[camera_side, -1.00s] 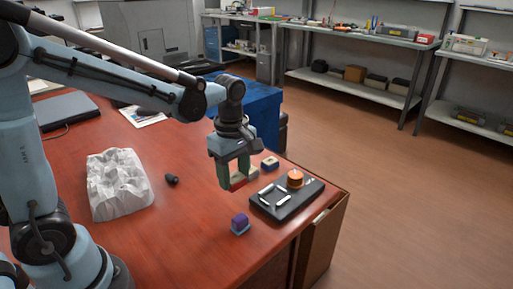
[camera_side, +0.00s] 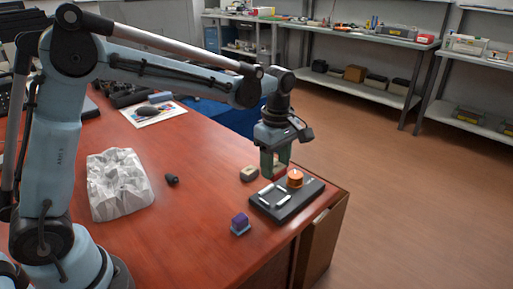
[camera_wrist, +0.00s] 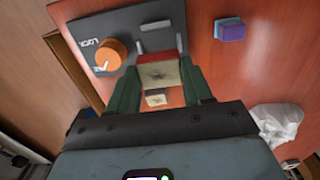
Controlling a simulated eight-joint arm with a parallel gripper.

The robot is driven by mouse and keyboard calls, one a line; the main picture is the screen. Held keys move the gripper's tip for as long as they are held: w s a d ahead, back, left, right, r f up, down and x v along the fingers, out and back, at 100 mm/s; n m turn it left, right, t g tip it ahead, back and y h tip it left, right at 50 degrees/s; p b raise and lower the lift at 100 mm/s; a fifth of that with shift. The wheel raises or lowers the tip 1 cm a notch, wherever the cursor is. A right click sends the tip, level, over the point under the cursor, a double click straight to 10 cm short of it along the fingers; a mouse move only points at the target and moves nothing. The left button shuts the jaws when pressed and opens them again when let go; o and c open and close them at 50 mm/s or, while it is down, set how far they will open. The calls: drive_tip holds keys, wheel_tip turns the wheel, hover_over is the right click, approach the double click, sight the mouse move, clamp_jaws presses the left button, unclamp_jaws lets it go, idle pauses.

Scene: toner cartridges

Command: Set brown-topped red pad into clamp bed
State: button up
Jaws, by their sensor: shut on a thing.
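My gripper (camera_side: 275,170) is shut on the red pad, which shows in the wrist view (camera_wrist: 160,74) between the two green fingers, with a pale tan face and a red edge. In the side view the pad is mostly hidden by the fingers. The clamp bed (camera_side: 285,206) is a dark plate with white rails around a slot and an orange knob (camera_side: 295,178). My gripper is above the plate's far edge, near the knob. In the wrist view the plate (camera_wrist: 122,25) lies beyond the pad, with the knob to the left.
A purple block on a pale blue base (camera_side: 240,223) stands left of the clamp bed. A beige-topped block (camera_side: 249,173) lies behind it. A crumpled white object (camera_side: 119,184) and a small dark object (camera_side: 172,180) are farther left. The table's right edge is close to the plate.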

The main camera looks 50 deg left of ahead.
drive_tip(key=shift+f, duration=2.6)
drive_tip(key=shift+f, duration=0.95)
drive_tip(key=o, duration=1.1)
drive_tip(key=shift+r, duration=0.15)
drive_tip(key=shift+r, duration=2.25)
